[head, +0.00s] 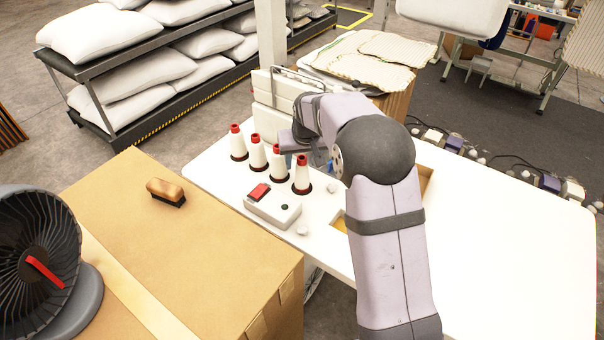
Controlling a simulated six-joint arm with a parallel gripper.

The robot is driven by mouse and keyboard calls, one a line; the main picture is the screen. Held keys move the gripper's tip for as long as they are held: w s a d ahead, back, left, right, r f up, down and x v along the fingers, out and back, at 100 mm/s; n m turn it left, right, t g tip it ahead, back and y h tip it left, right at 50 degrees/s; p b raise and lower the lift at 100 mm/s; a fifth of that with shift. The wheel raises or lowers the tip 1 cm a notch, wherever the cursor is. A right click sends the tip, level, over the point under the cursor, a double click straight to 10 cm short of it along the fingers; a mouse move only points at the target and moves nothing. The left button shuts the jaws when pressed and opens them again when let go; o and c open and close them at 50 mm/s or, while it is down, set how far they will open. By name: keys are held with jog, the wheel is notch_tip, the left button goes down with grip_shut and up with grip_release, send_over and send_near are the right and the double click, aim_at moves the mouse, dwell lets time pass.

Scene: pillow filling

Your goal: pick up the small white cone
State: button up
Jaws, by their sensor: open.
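Several small white cones with red tops and dark bases stand upright in a row on the white table (480,235). From left to right they are the first cone (238,146), the second cone (257,156), the third cone (278,166) and the right-end cone (302,178). My gripper (288,143) is at the end of my arm, just behind and above the two right-hand cones in the picture. It is open, and no cone is seen lifted. Its fingertips are small and partly hidden, so I cannot tell whether they touch a cone.
A white control box with a red switch (272,206) sits right in front of the cones. A cardboard box (190,240) holds a brush (166,192) and a black fan (40,265). The table's right side is clear.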

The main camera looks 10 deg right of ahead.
jog(key=shift+p+x, duration=1.25)
jog(key=shift+x, duration=1.15)
jog(key=c, duration=1.1)
